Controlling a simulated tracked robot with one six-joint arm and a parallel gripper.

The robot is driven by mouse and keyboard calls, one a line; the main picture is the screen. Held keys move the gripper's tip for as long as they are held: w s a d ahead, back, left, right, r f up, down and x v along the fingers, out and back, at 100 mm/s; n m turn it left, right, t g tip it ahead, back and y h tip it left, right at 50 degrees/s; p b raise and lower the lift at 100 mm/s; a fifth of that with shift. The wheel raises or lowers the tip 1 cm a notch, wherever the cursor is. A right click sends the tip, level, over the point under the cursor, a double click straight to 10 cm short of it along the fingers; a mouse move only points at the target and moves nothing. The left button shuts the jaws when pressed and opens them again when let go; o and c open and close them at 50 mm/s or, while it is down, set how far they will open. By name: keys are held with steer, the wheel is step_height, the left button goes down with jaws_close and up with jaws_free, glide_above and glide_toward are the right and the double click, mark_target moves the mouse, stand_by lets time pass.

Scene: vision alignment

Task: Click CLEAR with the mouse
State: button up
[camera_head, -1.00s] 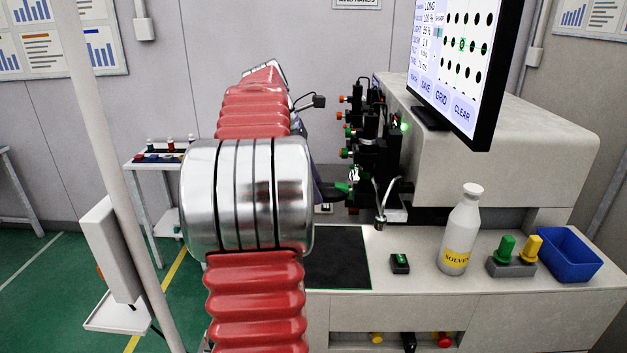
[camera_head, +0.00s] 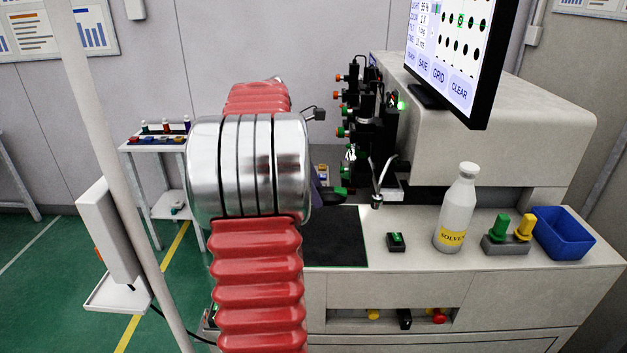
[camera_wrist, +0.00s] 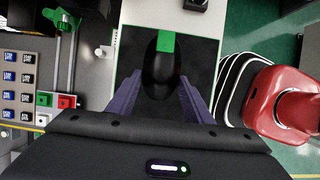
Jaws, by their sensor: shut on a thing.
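The monitor (camera_head: 455,50) at upper right shows black dots, one with a green mark, and a lower row of buttons. The CLEAR button (camera_head: 459,88) is the rightmost; the cursor cannot be made out.
The black alignment rig (camera_head: 365,125) stands behind the mat. A pole (camera_head: 95,120) is at left.

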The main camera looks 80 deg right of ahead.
glide_toward(324, 223)
steer(key=shift+x, duration=2.4)
steer(key=shift+s, duration=0.15)
steer(key=shift+s+f, duration=0.1)
steer(key=shift+f, duration=0.45)
steer(key=shift+a, duration=0.1)
steer(key=shift+w+a, duration=0.4)
steer(key=shift+a, duration=0.85)
steer(key=shift+w+a, duration=0.4)
steer(key=shift+a, duration=0.85)
steer(key=shift+w+a, duration=0.4)
steer(key=shift+a, duration=0.9)
steer(key=o, duration=1.2)
steer(key=shift+c, duration=0.2)
steer(key=shift+r, duration=0.1)
